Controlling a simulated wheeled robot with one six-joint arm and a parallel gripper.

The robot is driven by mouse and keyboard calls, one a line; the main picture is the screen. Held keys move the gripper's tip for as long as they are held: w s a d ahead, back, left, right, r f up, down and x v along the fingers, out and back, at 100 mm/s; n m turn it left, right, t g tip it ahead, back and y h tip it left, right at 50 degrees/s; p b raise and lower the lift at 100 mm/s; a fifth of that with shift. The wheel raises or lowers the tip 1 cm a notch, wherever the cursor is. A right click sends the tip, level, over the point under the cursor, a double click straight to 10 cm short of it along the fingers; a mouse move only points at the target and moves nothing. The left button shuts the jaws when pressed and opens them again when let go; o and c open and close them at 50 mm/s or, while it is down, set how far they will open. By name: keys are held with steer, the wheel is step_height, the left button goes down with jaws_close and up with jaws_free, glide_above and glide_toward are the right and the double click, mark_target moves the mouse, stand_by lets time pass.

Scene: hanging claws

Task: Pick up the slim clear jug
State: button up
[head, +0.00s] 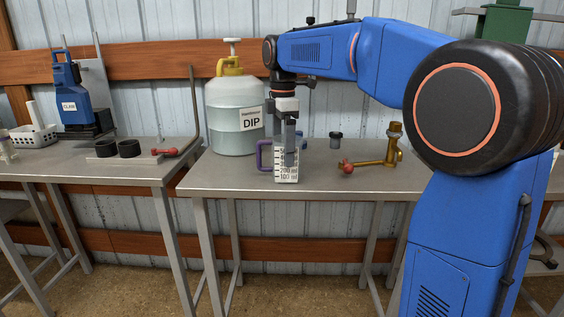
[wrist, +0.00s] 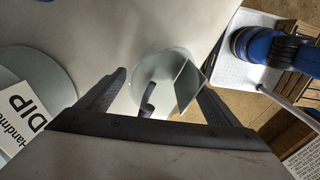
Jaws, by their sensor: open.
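The slim clear jug (head: 287,174) stands upright near the front edge of the metal table, with dark volume markings on its front. A purple handle (head: 261,156) shows at its left side. My gripper (head: 290,146) points down at the jug from above, and its fingers overlap the jug's upper part in the head view. In the wrist view the jug's round clear body (wrist: 158,66) lies between the two spread fingers (wrist: 165,78), with a dark handle below it. The gripper is open. I cannot tell whether a finger touches the jug.
The large DIP jug (head: 233,117) with a yellow top stands close behind left. A left table holds black rings (head: 130,149) and a blue CLAW device (head: 69,92).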

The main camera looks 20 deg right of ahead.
mark_target(283, 166)
steer(key=shift+s+f, duration=0.15)
steer(key=shift+f, duration=2.75)
steer(key=c, duration=1.2)
